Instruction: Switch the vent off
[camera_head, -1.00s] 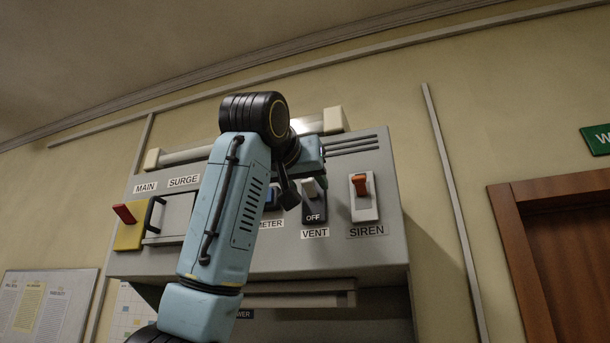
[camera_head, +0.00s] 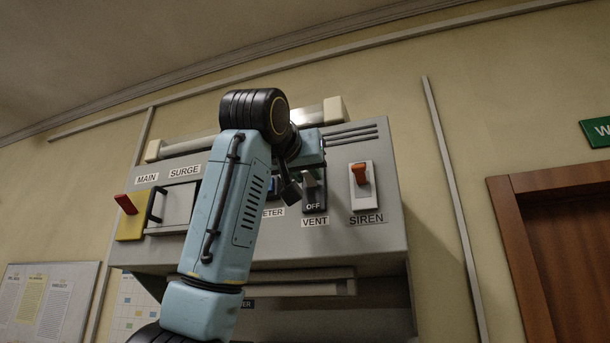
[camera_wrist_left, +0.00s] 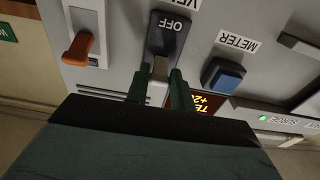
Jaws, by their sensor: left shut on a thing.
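The vent switch is a black plate (camera_head: 315,207) marked OFF at its lower end, above the VENT label (camera_head: 315,222), on the grey console. Its pale lever (camera_wrist_left: 160,67) shows in the left wrist view, at the end of the plate away from the OFF mark. My left gripper (camera_wrist_left: 158,82) is shut on this lever, with one dark green finger on each side. In the head view my left gripper (camera_head: 307,182) is at the upper part of the switch and mostly hides the lever. My right gripper is not in view.
The siren switch (camera_head: 361,174) with its orange lever stands close right of the vent. The blue meter button (camera_wrist_left: 225,75) is close on the other side. A red lever (camera_head: 126,204) and a black handle (camera_head: 157,206) are further left. A door (camera_head: 565,235) is at right.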

